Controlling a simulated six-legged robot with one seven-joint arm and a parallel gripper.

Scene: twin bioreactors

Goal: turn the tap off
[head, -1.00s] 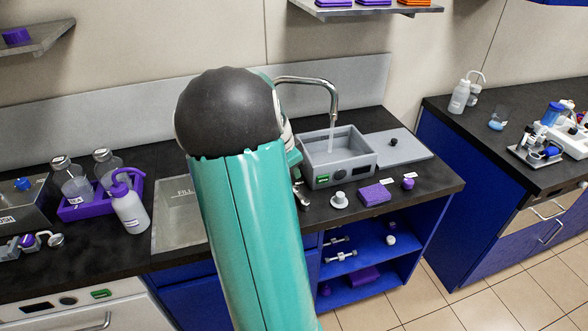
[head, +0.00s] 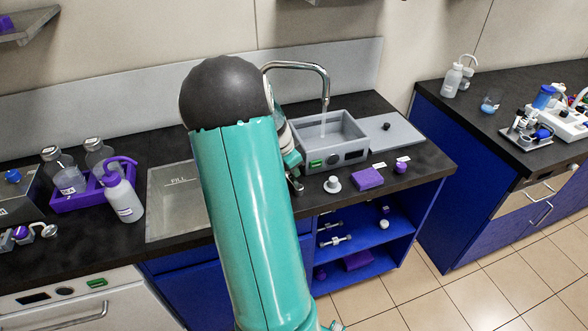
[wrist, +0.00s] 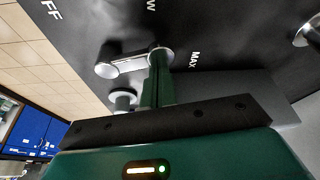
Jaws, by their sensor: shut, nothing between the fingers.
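The chrome tap spout (head: 300,66) arches over a grey basin (head: 350,138) in the head view. A thin, faint streak of water (head: 323,127) seems to hang below its mouth. In the wrist view, the tap's metal lever (wrist: 130,64) lies over a black worktop marked OFF at the upper left, a word ending in W at the top, and MAX to the right. My gripper (wrist: 158,62) is shut and empty, its green finger at the lever's right end. I cannot tell whether they touch. In the head view my arm hides most of the gripper.
A white knob-like item (head: 332,184), a purple block (head: 367,178) and a small purple piece (head: 400,167) stand at the counter's front edge. A sunken FILL tray (head: 160,215) and a purple bottle rack (head: 72,205) lie left of my arm. Open blue shelves are below.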

